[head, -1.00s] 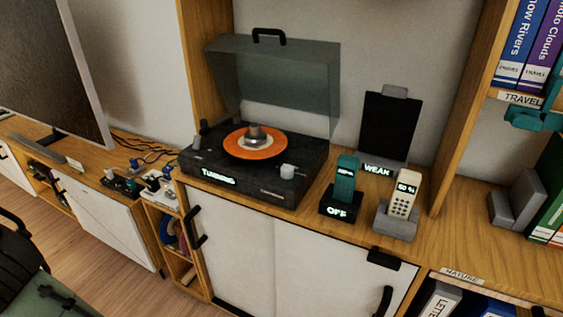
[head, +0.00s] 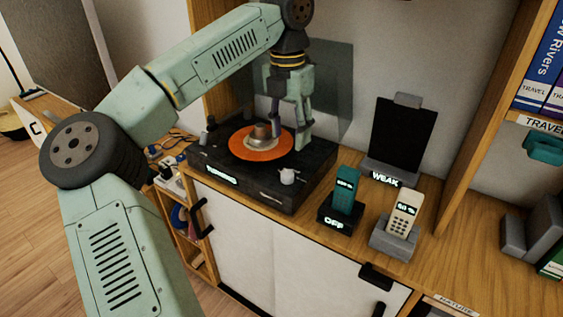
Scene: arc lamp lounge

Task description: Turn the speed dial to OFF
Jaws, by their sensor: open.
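The black record player (head: 245,184) stands on the wooden cabinet with an orange record (head: 244,153) on its platter and a metal piece (head: 262,134) at the record's middle. A pale knob (head: 288,176), which may be the speed dial, sits at its front right corner; its setting is too small to read. A lit label (head: 221,173) on the front edge is blurred now. My gripper (head: 288,135) points down, open, its fingers over the right part of the player, behind the pale knob and apart from it. My arm and gripper hide part of the raised clear lid (head: 331,95).
A teal phone (head: 344,189) stands in a black dock marked OFF. A cream phone (head: 405,219) stands in a grey dock beside it. A dark panel (head: 398,137) with a WEAK label stands behind them. Shelf uprights bound both sides.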

